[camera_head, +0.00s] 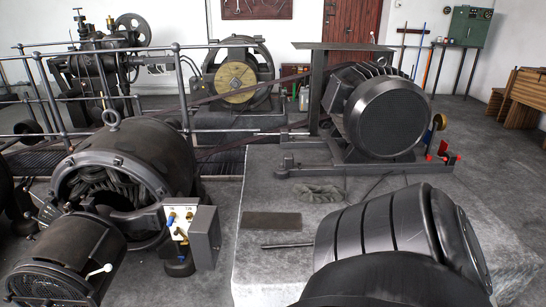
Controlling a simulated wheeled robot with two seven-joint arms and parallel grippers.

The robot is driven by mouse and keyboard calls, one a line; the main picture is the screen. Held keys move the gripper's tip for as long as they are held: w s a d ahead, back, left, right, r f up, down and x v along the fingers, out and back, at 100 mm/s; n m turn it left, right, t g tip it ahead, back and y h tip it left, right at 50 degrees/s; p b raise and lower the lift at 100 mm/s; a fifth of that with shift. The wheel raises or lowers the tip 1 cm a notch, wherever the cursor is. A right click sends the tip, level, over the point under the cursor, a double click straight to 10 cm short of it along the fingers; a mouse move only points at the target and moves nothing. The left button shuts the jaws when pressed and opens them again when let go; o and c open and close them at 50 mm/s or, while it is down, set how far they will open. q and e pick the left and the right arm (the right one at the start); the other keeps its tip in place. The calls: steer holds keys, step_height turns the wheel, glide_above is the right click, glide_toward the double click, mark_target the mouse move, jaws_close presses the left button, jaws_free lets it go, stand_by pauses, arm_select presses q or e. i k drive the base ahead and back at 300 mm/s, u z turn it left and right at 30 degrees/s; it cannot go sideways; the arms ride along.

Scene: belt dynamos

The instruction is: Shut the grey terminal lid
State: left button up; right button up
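The grey terminal lid (205,238) stands open on the right side of a white terminal board (180,221), swung out like a small door. The board faces me uncovered, with blue and yellowish terminals and dark lettering on it. Both are at the front of the large dark dynamo (130,165) at the lower left of the head view. A blue knob sits just below the board. Neither of my grippers shows, so I cannot see whether they are open or shut.
A dark banded rounded form (395,235) blocks the lower right of the view. A stone plinth (265,190) carries a ribbed motor (385,115), a flat dark plate (271,221) and a rod (287,245). Railings (182,90) run behind the dynamo. Open floor lies right of the plinth.

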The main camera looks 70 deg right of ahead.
mark_target(204, 233)
steer(key=z, duration=1.75)
steer(key=i, duration=1.25)
steer(key=u, duration=0.75)
